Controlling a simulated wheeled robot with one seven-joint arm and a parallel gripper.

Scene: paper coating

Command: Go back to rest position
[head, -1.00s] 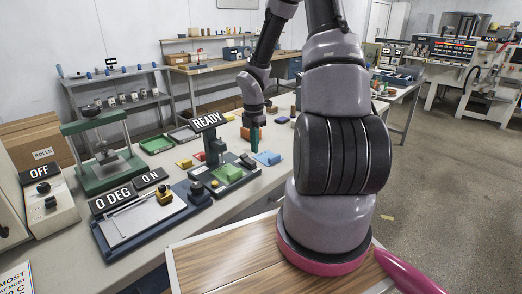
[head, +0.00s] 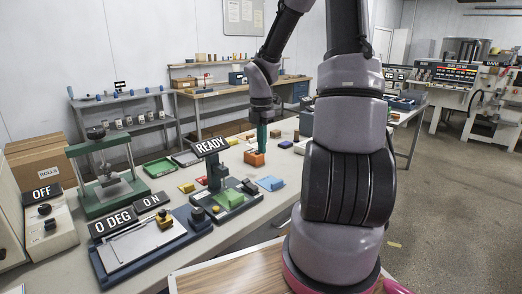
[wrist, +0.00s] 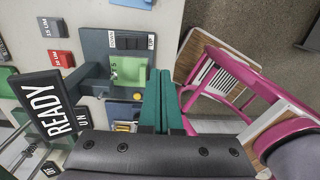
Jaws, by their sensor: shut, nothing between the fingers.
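My gripper (head: 262,138) has two green fingers pressed together with nothing between them. In the head view it hangs pointing down above the bench, in front of an orange block (head: 255,158) in the picture; whether they touch I cannot tell. In the wrist view its shut fingers (wrist: 163,103) appear in the middle, over the bench edge beside the READY station. The READY sign (head: 210,146) stands on a dark station with a green pad (head: 230,198). The pad also shows in the wrist view (wrist: 129,70).
A blue pad (head: 271,183) lies beside the station. Left are a plate device marked 0 DEG (head: 130,244), a green press (head: 104,180) and an OFF control box (head: 48,222). Small coloured blocks dot the bench (head: 170,268). Open floor (head: 450,200) lies right.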

